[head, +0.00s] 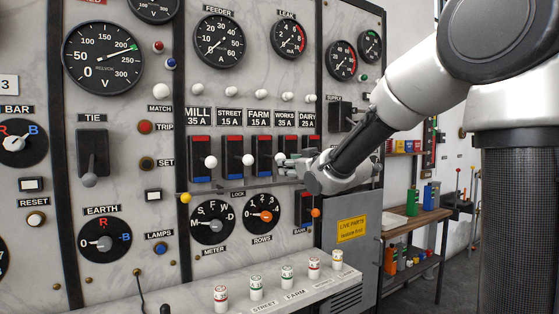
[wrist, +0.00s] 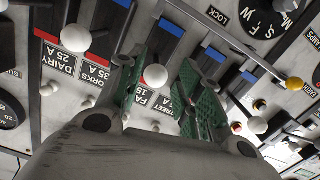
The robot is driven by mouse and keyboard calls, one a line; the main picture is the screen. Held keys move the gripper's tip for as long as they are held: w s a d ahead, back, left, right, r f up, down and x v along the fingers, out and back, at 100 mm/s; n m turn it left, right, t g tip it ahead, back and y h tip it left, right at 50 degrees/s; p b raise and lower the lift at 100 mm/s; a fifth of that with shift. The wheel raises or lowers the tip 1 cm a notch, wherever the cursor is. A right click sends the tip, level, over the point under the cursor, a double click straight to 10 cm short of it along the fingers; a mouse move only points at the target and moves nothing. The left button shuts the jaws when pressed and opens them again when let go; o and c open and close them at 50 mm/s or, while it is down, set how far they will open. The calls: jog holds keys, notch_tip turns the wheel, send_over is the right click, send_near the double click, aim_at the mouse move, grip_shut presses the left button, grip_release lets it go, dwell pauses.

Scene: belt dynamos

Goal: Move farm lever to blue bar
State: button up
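The farm lever is a white ball knob (wrist: 155,76) on a dark plate under the FARM 15 A label (head: 258,116). Its blue bar (wrist: 171,27) shows at the top of the wrist view, which is turned upside down. In the head view the plate has a red bar on top and the blue bar (head: 262,178) at the bottom. My gripper (head: 283,160) is at the panel in front of the farm lever. In the wrist view its green-padded fingers (wrist: 168,85) stand apart on either side of the knob. I cannot tell whether either pad touches it.
The works knob (wrist: 75,38) is close on one side; the street lever plate (wrist: 213,58) is partly behind a finger on the other. The mill knob (head: 210,161) is further left. A rail with a yellow end ball (head: 185,198) runs below the levers. A ledge with several fuses (head: 256,288) juts out beneath.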

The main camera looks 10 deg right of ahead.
aim_at(276, 158)
jog(key=shift+t+y, duration=0.3)
jog(key=shift+t, duration=0.1)
jog(key=x, duration=0.2)
jog(key=r+x, duration=0.1)
jog(key=x, duration=0.5)
jog(key=shift+a+r, duration=0.15)
jog(key=shift+r, duration=0.1)
jog(key=shift+c, duration=0.4)
grip_shut()
